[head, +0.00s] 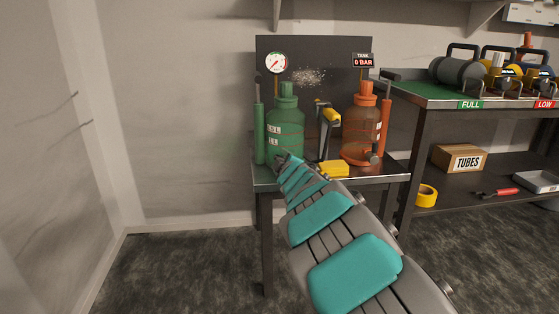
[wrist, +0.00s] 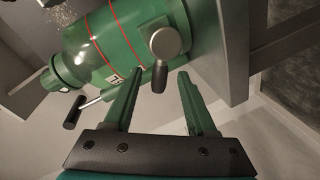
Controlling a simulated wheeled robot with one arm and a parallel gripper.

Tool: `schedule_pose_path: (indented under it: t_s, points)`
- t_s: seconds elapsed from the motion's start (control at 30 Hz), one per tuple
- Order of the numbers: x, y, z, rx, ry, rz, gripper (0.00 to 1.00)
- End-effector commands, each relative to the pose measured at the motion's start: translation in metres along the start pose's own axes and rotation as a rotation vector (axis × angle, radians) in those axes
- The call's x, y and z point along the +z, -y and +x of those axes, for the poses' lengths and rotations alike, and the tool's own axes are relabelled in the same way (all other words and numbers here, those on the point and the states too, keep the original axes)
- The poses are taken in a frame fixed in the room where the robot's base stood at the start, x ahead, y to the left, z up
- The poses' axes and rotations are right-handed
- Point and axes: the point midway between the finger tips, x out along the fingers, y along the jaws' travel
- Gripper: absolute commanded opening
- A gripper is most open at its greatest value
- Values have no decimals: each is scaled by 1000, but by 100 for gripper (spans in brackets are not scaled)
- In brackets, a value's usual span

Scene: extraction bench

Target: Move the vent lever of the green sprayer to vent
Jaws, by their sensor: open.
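The green sprayer (head: 286,118) stands at the left of the bench, with red lines around its body. In the wrist view its green body (wrist: 95,38) fills the upper left. A lever with a round grey hub (wrist: 166,43) and a short dark grip sticks out near its base; I cannot read any vent marking. A dark T-shaped handle (wrist: 73,113) on a thin rod shows further left. My gripper (wrist: 160,76) is open and empty, its fingertips either side of the grip in the picture; contact cannot be told. In the head view my arm hides the lever.
An orange sprayer (head: 360,125) stands right of the green one, with a yellow-topped black tool (head: 328,114) between them. A round gauge (head: 276,63) and a "0 BAR" tank display (head: 363,60) are behind. A shelf unit (head: 420,120) stands right.

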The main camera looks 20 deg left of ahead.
Motion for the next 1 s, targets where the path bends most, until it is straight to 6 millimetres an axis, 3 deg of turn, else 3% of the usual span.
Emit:
schedule_pose_path:
  t_s: [0.3,0.5,1.0]
  points:
    - [-1,-1,-41,1,1,-1,57]
    - [1,2,-57,-3,5,-1,57]
    - [1,1,-62,-2,3,0,57]
